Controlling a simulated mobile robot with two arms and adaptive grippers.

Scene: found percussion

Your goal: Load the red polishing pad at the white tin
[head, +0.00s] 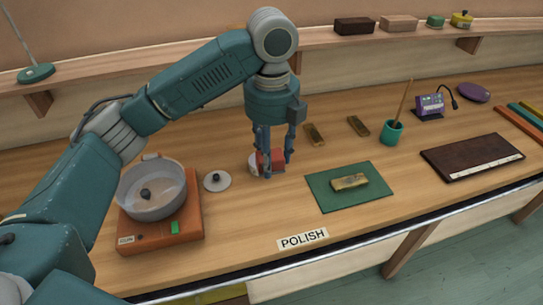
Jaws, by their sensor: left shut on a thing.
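My left gripper (269,168) points straight down over the workbench, left of the green mat. It is shut on the red polishing pad (277,158), which shows between its fingers. A pale rounded thing (254,162), perhaps the white tin, shows at the left finger, mostly hidden by the gripper. I cannot tell whether the pad touches it. A small pale disc (216,183) with a dark knob, perhaps a lid, lies on the bench to the left. My right gripper is not in view.
A grey pan on an orange base (160,231) stands left. A green mat (322,200) with a brass bar (348,182) lies right. Two more brass bars (314,135) lie behind, near a green cup (391,132). A dark board (470,155) lies farther right. The front bench around the POLISH label (302,239) is clear.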

